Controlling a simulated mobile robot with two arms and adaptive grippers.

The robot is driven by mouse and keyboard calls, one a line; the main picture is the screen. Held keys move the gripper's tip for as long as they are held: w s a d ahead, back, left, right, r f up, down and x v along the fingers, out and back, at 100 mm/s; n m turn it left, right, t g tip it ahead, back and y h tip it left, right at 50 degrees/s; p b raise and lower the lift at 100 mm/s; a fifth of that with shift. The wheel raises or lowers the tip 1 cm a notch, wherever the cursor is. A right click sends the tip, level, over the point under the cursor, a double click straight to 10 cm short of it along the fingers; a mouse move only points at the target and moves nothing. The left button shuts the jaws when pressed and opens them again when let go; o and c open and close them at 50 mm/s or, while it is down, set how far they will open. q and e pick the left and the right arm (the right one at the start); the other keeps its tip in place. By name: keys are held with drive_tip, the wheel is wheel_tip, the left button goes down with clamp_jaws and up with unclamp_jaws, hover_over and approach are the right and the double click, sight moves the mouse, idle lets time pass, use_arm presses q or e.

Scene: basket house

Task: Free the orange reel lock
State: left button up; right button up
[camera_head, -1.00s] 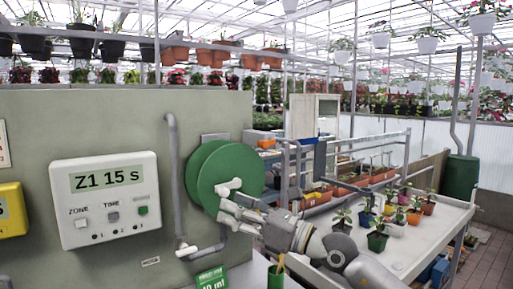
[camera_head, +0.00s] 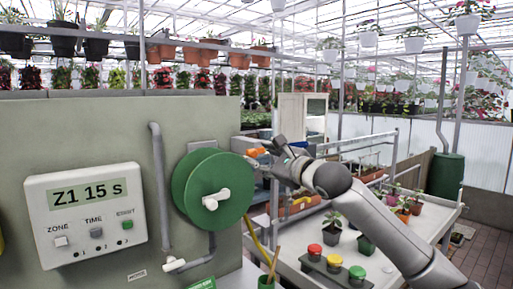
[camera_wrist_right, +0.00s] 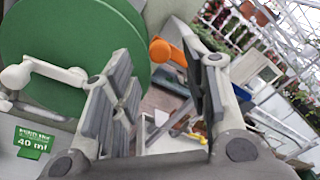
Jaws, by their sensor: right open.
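The orange reel lock (camera_head: 256,152) sticks out at the upper right edge of the large green reel (camera_head: 187,183). The reel has a pale crank handle (camera_head: 217,199) on its face. My right gripper (camera_head: 266,161) is just right of the lock, pointing left toward it. In the right wrist view the open fingers (camera_wrist_right: 157,60) stand on either side of a gap. The orange lock (camera_wrist_right: 172,50) shows within this gap, its end near the right finger; contact cannot be told. The green reel (camera_wrist_right: 60,35) fills the upper left there. My left gripper is not in view.
A timer box (camera_head: 85,213) reading "Z1 15 s" is on the grey-green panel at left. A grey pipe (camera_head: 160,200) runs beside the reel. A bench (camera_head: 395,254) at right holds potted plants and a box with red, yellow and green buttons (camera_head: 334,271).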

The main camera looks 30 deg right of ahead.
sight(255, 154)
drive_tip(key=shift+w+p, duration=0.8)
drive_tip(key=shift+w, duration=1.35)
clamp_jaws()
